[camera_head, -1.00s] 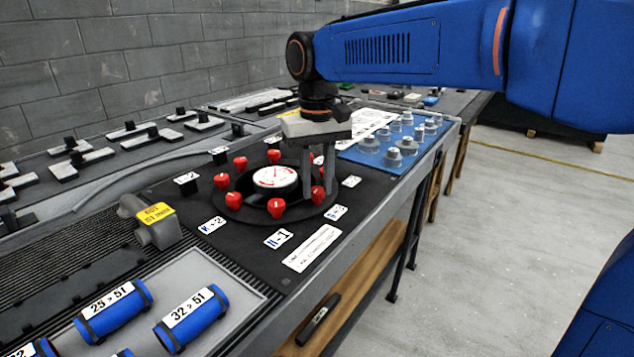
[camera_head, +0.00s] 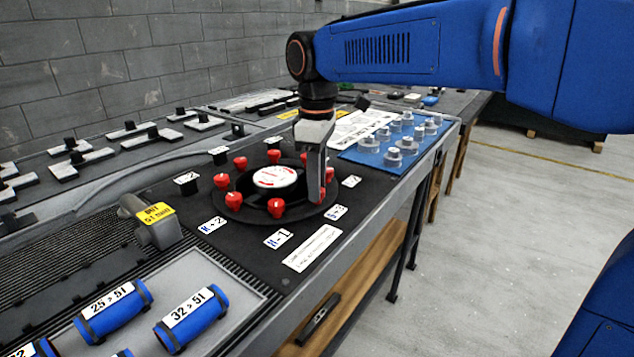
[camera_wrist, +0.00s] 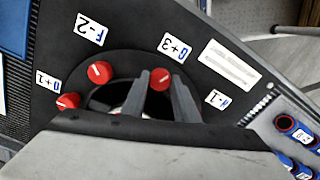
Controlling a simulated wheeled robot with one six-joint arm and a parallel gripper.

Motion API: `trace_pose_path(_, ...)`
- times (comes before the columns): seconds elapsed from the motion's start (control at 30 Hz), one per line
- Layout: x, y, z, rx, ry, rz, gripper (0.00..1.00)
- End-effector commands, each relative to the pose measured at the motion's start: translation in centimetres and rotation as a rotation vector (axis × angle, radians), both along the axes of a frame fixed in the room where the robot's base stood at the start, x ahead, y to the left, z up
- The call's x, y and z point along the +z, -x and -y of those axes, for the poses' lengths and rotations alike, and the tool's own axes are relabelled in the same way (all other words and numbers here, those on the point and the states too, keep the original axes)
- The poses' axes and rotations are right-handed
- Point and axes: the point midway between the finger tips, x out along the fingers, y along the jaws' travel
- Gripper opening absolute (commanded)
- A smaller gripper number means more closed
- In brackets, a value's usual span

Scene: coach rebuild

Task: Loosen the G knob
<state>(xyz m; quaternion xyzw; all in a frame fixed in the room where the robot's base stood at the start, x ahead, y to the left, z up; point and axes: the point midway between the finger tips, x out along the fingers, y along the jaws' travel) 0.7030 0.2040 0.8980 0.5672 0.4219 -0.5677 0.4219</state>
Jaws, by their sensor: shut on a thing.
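The G knob is a red knob (camera_wrist: 160,80) beside the label "G+3" (camera_wrist: 174,47) in the wrist view. My gripper (camera_wrist: 161,88) has one finger on each side of it and is shut on it. In the head view my gripper (camera_head: 315,198) points straight down at the right side of the round black dial plate (camera_head: 243,215). There its fingers hide most of the G knob, and the "G+3" label (camera_head: 337,212) lies just in front.
Other red knobs ring a white gauge (camera_head: 275,177), including one by the H-1 label (camera_head: 276,207). In the wrist view, the F-2 knob (camera_wrist: 100,71) is close to my left finger. A blue board with grey knobs (camera_head: 372,152) lies to the right.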

Motion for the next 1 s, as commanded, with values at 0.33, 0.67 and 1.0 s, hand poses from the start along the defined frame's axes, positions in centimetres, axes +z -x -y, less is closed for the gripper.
trace_pose_path(0.33, 0.08, -0.04, 0.00, 0.270, -0.001, 0.002, 0.05)
trace_pose_path(0.67, 0.09, -0.04, -0.01, 0.404, -0.001, 0.002, 0.05)
trace_pose_path(1.0, 0.10, -0.05, 0.00, 0.432, 0.000, 0.003, 0.05)
